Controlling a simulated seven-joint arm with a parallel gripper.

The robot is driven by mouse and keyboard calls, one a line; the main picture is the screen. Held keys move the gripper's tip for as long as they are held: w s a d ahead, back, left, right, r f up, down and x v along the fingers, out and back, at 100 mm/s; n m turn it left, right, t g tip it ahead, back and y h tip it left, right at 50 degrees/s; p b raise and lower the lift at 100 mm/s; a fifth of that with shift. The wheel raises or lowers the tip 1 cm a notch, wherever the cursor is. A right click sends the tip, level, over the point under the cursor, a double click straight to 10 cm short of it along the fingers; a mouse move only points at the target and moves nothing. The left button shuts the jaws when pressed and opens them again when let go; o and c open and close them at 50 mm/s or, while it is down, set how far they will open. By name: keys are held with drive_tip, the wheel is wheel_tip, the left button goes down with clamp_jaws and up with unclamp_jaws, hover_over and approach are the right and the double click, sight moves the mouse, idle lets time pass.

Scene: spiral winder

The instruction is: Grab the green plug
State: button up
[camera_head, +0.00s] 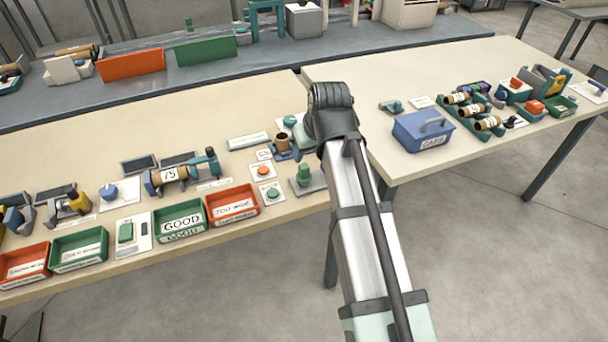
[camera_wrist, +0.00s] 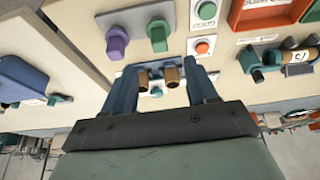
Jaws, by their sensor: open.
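The green plug (camera_head: 303,175) stands upright on a grey base near the front edge of the left table. It also shows in the wrist view (camera_wrist: 158,34), at the top, on a grey plate with a purple plug (camera_wrist: 116,42) to its left. My gripper (camera_wrist: 161,68) is open, with its two dark blue fingers spread apart. The green plug lies beyond the fingertips and is not between the jaws. Two brown cylinders (camera_wrist: 172,76) show in the gap between the fingers; I cannot tell their exact depth. In the head view my arm hides the purple plug and most of the gripper.
A red button (camera_head: 263,170) and a green button (camera_head: 271,192) sit left of the plug. A red tray (camera_head: 233,204) and a green tray (camera_head: 180,221) stand farther left. A blue box (camera_head: 423,133) is on the right table, across a gap.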

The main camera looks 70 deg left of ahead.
sight(304, 166)
drive_tip(key=shift+a+x, duration=0.1)
drive_tip(key=shift+x, duration=2.65)
drive_tip(key=shift+a+x, duration=0.15)
drive_tip(key=shift+x, duration=2.6)
drive_tip(key=shift+r, duration=0.15)
drive_tip(key=c, duration=1)
clamp_jaws()
drive_tip(key=shift+r, duration=0.1)
